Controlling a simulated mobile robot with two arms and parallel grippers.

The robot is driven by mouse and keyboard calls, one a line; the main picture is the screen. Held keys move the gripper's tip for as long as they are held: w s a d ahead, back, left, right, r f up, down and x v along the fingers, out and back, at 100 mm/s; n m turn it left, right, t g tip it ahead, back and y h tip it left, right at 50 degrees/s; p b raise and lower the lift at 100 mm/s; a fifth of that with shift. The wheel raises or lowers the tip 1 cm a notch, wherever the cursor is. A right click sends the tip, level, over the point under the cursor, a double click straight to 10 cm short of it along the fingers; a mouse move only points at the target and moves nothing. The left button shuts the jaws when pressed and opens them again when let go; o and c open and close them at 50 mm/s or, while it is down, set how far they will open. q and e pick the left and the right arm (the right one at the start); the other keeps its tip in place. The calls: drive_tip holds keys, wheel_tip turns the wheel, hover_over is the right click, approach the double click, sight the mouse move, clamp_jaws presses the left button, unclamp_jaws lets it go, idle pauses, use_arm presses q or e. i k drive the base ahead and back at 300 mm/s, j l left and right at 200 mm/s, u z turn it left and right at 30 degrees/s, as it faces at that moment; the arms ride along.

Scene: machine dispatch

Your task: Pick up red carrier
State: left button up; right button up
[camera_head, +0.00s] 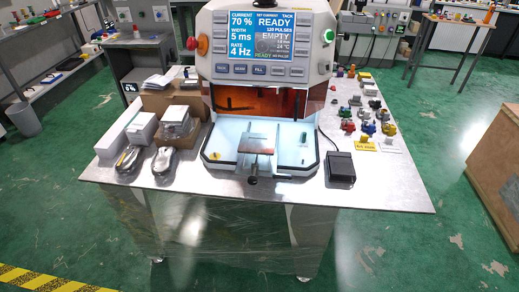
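A small red piece (348,126) stands among several small coloured pieces on the right side of the metal table. It looks like the red carrier, but it is too small to make out its shape. Blue (369,128), green (345,113) and yellow (389,128) pieces stand close by. A flat reddish-brown plate (256,146) lies on the lit bed of the machine, and I cannot tell what it is. Neither of my grippers shows in the head view.
The machine (262,60) stands at the table's (300,196) middle, its screen reading READY and EMPTY. A black pedal-like box (340,167) sits to its right. Cardboard and white boxes (141,128) and two shiny silver objects (163,160) occupy the left. The front right corner is bare.

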sight(349, 125)
drive_tip(key=k, duration=0.2)
drive_tip(key=k+u, duration=0.15)
drive_tip(key=u, duration=0.2)
drive_tip(key=k+u, duration=0.15)
drive_tip(key=u, duration=0.25)
drive_tip(key=k+j+u, duration=0.15)
drive_tip(key=u, duration=0.2)
drive_tip(key=l+u, duration=0.6)
drive_tip(key=l, duration=0.2)
drive_tip(key=k+l+u, duration=0.1)
drive_tip(key=l+u, duration=0.2)
drive_tip(key=k+l+u, duration=0.15)
drive_tip(key=l+u, duration=0.2)
drive_tip(key=k+l+u, duration=0.15)
drive_tip(key=l+u, duration=0.15)
drive_tip(key=l, duration=0.15)
